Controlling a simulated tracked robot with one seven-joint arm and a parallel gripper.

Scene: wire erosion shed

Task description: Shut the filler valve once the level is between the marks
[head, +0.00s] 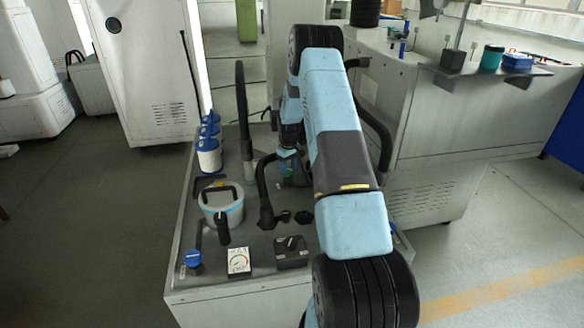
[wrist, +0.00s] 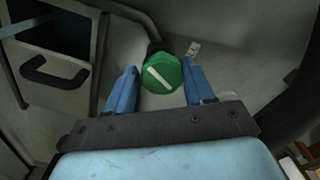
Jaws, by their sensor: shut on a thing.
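A round green knob (wrist: 162,74) with a white bar across its face sits between the two blue fingers of my gripper (wrist: 159,72) in the wrist view; I take it to be the filler valve. The bar slants from upper left to lower right. My gripper is shut on the knob. In the head view my gripper (head: 289,165) is low over the back of the grey cabinet top, and my arm covers much of that spot. A light pail-like vessel (head: 222,205) stands on the same top. I cannot make out a liquid level or marks in either view.
On the grey cabinet top (head: 205,282) are a small dial gauge (head: 238,262), a black switch box (head: 291,252), a blue-capped filler (head: 193,261) and several blue-and-white cartridges (head: 208,152). Black hoses (head: 243,115) rise near my gripper.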

